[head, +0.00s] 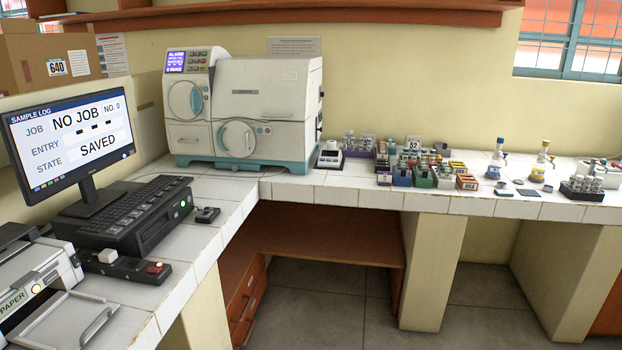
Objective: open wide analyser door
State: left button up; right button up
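The analyser (270,100) is a white and teal bench machine at the back of the tiled counter, left of centre. Its lit screen (175,60) reads ALARM on the top line; the smaller text is hard to read. A round door (183,100) on the left unit looks closed, with a teal part at its right edge. A second round door (236,139) with a handle sits low on the front and also looks closed. Neither of my grippers is in view.
A monitor (70,130) reading NO JOB and SAVED, a black keyboard unit (130,215) and a printer (35,280) fill the left counter. A small white device (330,155) and several coloured racks (420,170) stand right of the analyser. Open floor (330,310) lies below.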

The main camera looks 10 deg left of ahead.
aim_at(254, 89)
jog(key=i+l+u, duration=0.1)
jog(key=i, duration=1.35)
jog(key=i+l+u, duration=0.15)
jog(key=i+u, duration=0.3)
jog(key=i+l+u, duration=1.35)
jog(key=l, duration=0.15)
